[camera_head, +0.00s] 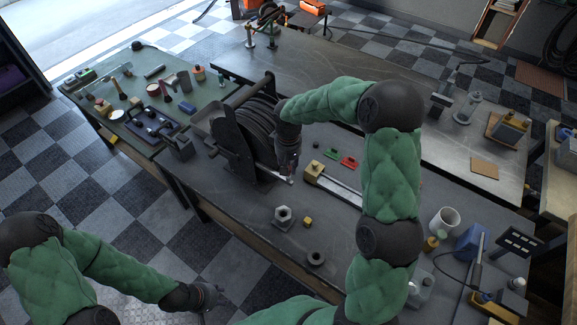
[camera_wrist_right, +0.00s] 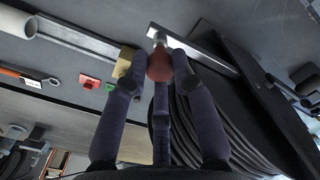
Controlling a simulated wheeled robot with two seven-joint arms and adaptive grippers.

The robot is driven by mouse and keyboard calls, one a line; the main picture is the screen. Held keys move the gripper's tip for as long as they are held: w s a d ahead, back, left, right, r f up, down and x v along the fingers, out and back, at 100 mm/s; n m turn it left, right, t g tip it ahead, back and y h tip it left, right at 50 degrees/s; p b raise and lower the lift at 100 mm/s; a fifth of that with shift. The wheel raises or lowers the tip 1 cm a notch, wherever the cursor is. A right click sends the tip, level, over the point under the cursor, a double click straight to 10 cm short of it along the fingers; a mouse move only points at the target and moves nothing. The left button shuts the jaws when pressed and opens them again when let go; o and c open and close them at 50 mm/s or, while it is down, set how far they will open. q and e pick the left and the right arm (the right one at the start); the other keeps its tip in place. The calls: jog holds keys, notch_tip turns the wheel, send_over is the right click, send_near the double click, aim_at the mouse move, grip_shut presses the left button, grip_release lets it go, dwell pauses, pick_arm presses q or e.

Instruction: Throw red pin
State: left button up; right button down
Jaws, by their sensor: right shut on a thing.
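In the right wrist view, the red pin (camera_wrist_right: 160,67) is between the fingertips of my right gripper (camera_wrist_right: 158,60), which is shut on it. A metal tip shows just beyond the pin, over a flat metal bar. In the head view, my right gripper (camera_head: 288,165) is at the near right side of the drain machine (camera_head: 250,125), and the pin is hard to make out there. The black coiled drum also shows close by in the right wrist view. My left gripper (camera_head: 207,296) hangs low over the floor, away from the table; its fingers are too small to judge.
The grey table (camera_head: 240,200) holds a hex nut (camera_head: 283,216), a dark ring (camera_head: 316,258), a small brass block (camera_head: 308,222) and a white mug (camera_head: 444,221). Red (camera_head: 348,162) and green (camera_head: 331,154) pieces lie right of the machine. A green tool table (camera_head: 95,75) stands at left.

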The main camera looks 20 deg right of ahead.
jog(key=shift+w+r, duration=0.15)
jog(key=shift+r, duration=0.05)
jog(key=c, duration=1)
grip_release()
notch_tip(320, 180, up, 12)
jog(key=shift+f, duration=0.1)
jog(key=s+a+f+y, duration=0.1)
jog(key=s+a+f, duration=0.4)
jog(key=f, duration=0.5)
jog(key=s+a+f+m+y, duration=0.15)
jog(key=s+a+f, duration=0.25)
jog(key=f, duration=0.5)
jog(key=s+a+f+n+y, duration=0.1)
jog(key=s+a+f, duration=0.4)
jog(key=f, duration=0.5)
jog(key=s+f, duration=0.1)
jog(key=s, duration=0.2)
jog(key=s+a+f+m, duration=0.1)
jog(key=s+f, duration=0.1)
jog(key=s, duration=0.2)
jog(key=s+f+m, duration=0.1)
jog(key=s, duration=0.2)
jog(key=shift+s+a+f+y, duration=0.25)
jog(key=shift+s+a+f, duration=0.05)
jog(key=shift+s+a, duration=0.1)
